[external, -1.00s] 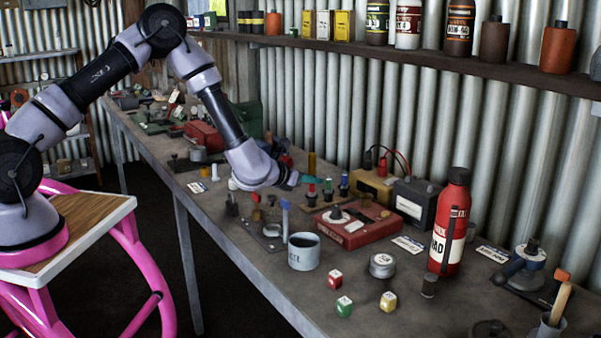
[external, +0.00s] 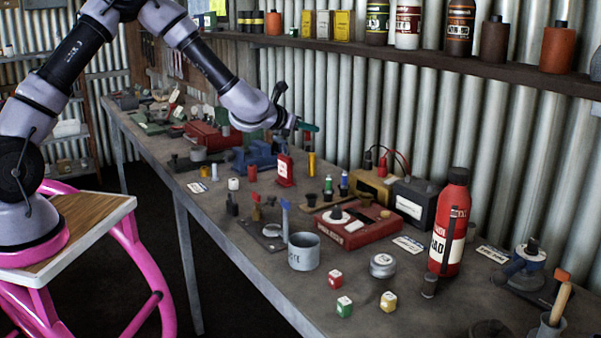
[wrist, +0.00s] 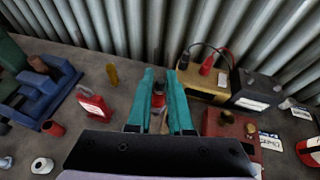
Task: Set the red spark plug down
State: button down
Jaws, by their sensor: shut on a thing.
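The red spark plug (wrist: 158,100) is between the two teal fingers of my gripper (wrist: 164,92) in the wrist view, partly hidden by them. My gripper (external: 308,128) is shut on it and holds it raised above the far side of the workbench (external: 225,215). In the external view the plug is too small to make out clearly. A green-topped plug (external: 328,184) and a blue-topped plug (external: 343,181) stand on the bench below and to the right of my gripper.
A red can with a white label (external: 285,169) and a brass-coloured cylinder (external: 312,163) stand below my gripper. A blue vise (external: 256,155) is to the left. A red box (external: 352,232), a yellow battery (external: 372,188) and a dark battery (external: 415,202) stand to the right.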

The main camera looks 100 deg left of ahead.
jog(key=s+a+n+g+y, duration=0.2)
jog(key=s+a+n+g, duration=0.2)
jog(key=s+a, duration=1.35)
jog(key=shift+w+a+f, duration=0.2)
jog(key=shift+a+f, duration=0.15)
jog(key=shift+f, duration=2.35)
jog(key=shift+w+a+f, duration=0.25)
jog(key=shift+a+f, duration=0.05)
jog(key=shift+f, duration=2.4)
jog(key=shift+w+a+f, duration=0.2)
jog(key=shift+a+f, duration=0.15)
jog(key=shift+f, duration=2.35)
jog(key=shift+f, duration=0.1)
jog(key=c, duration=1.1)
grip_release()
